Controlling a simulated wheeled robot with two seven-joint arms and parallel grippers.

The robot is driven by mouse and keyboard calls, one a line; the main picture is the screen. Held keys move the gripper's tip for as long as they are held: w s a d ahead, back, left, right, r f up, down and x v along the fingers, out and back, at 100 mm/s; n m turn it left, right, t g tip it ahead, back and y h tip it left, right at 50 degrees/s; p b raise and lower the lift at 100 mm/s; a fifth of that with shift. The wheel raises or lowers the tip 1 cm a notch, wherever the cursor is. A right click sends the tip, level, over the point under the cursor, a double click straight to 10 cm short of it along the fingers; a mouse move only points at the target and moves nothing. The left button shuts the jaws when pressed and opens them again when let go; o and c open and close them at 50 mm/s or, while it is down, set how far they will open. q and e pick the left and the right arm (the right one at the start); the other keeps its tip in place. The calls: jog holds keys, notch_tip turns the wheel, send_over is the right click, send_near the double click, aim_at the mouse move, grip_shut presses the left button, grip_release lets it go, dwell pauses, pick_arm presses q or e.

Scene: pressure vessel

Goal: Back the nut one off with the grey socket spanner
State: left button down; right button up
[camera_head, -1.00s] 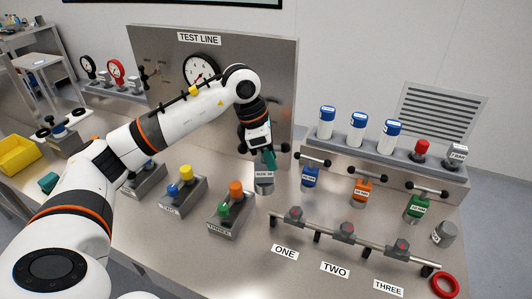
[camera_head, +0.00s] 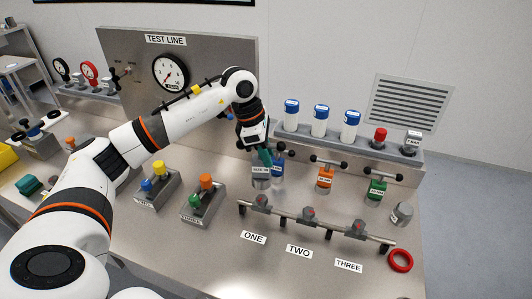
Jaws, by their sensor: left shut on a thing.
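My left gripper (camera_head: 265,157), with teal fingers, is shut on the grey socket spanner (camera_head: 261,178), which has a labelled grey cylindrical socket and a dark-knobbed cross handle partly hidden by the gripper. The spanner hangs roughly upright, just behind the rail's first block in the picture. Nut one (camera_head: 261,202) is on that grey block, behind the label ONE (camera_head: 253,237). The spanner's socket appears apart from it. Similar blocks stand at TWO (camera_head: 307,214) and THREE (camera_head: 355,230). My right gripper is not in view.
A grey cylinder (camera_head: 402,213) and red ring (camera_head: 400,260) lie at right. Coloured fittings occupy a holder (camera_head: 203,200) left.

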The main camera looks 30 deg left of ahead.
aim_at(266, 175)
pick_arm(q)
jog(key=shift+f+b, duration=0.35)
jog(key=shift+f, duration=0.05)
jog(key=shift+f+b, duration=0.5)
jog(key=shift+f, duration=0.1)
jog(key=shift+f+b, duration=1.4)
jog(key=shift+f, duration=0.2)
jog(key=shift+f+b, duration=1.15)
jog(key=shift+f, duration=0.25)
jog(key=shift+n, duration=0.5)
